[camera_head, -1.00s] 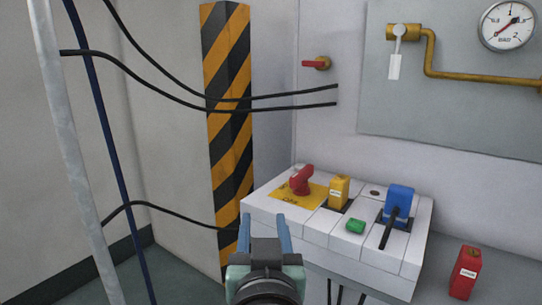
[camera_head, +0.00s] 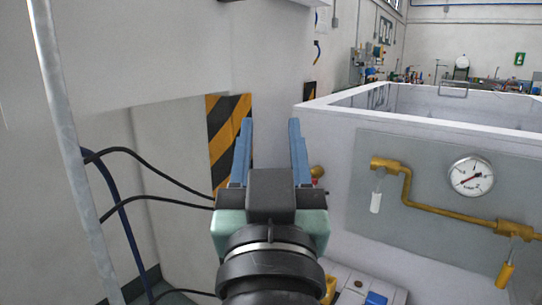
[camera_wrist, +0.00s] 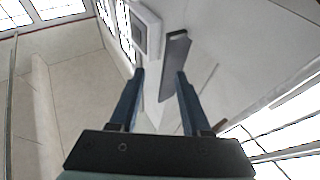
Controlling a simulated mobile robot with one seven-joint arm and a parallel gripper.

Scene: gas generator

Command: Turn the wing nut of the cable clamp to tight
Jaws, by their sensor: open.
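I cannot make out the cable clamp or its wing nut in either view. My gripper (camera_head: 268,125) is open and empty in the middle of the head view, its two blue fingers pointing up and away. It also shows in the wrist view (camera_wrist: 160,74), open, with nothing between the fingers. Black cables (camera_head: 150,197) run at the left of the head view, passing behind my gripper. Beyond the fingers in the wrist view are a white wall and a dark grey flat piece (camera_wrist: 174,65) that I cannot identify.
A pale pole (camera_head: 70,140) stands at the left, near a striped post (camera_head: 226,135). At the right is a white enclosure with a grey panel (camera_head: 440,165), brass pipe (camera_head: 435,212) and gauge (camera_head: 471,177). A blue part (camera_head: 376,299) shows at the bottom edge.

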